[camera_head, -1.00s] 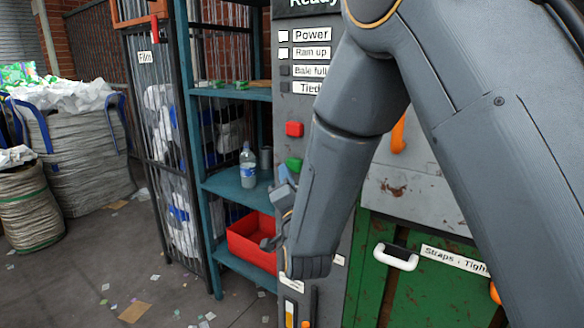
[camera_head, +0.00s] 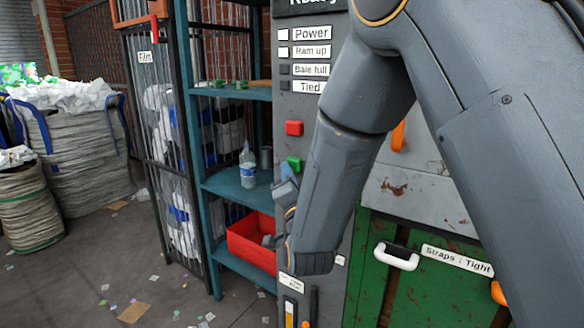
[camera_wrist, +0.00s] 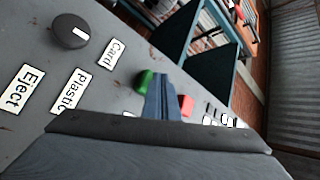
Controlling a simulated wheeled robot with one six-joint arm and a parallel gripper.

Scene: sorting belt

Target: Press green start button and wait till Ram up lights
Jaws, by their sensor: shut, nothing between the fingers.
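The green start button (camera_head: 294,163) sits on the grey control panel, below the red button (camera_head: 294,128). My gripper (camera_head: 286,172) is shut and empty, with its tips just below the green button in the head view. In the wrist view the closed fingers (camera_wrist: 160,80) overlap the right edge of the green button (camera_wrist: 144,80); I cannot tell whether they touch it. The Ram up lamp (camera_head: 283,51) is white and bright, like the Power lamp (camera_head: 283,34). The Bale full lamp (camera_head: 285,69) and Tied lamp (camera_head: 285,86) are dark.
A blue shelf (camera_head: 235,182) with a bottle (camera_head: 247,166) and a red bin (camera_head: 251,241) stands left of the panel. A green door with a white handle (camera_head: 397,257) is at right. The wrist view shows a dark knob (camera_wrist: 70,31) on the panel.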

